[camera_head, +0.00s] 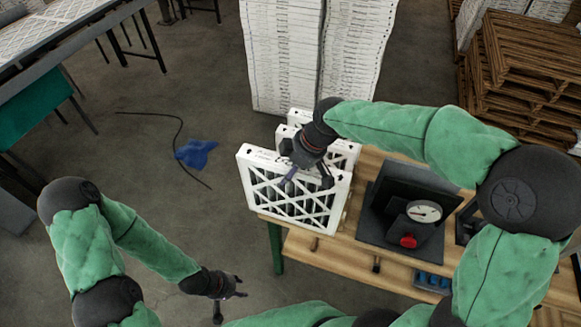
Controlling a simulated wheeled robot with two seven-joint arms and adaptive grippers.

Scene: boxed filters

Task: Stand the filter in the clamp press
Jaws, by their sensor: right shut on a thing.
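A white-framed filter (275,206) with a diagonal lattice face stands upright at the left end of the wooden table. My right gripper (308,178) reaches down over its top edge and is shut on it, its fingers partly hiding the upper right of the frame. More white filters (298,117) stand close behind it, partly hidden. The clamp press (376,226) is a black device with a round gauge and a red knob, to the right of the held filter. No filter shows in it. My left gripper (229,304) is open and empty, low and left of the table.
The wooden table (335,254) has a small blue tray (432,281) at its front right. Tall stacks of white filters (282,55) stand behind it, and wooden pallets (520,75) at the right. A blue cloth (196,153) and a black cable lie on the floor.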

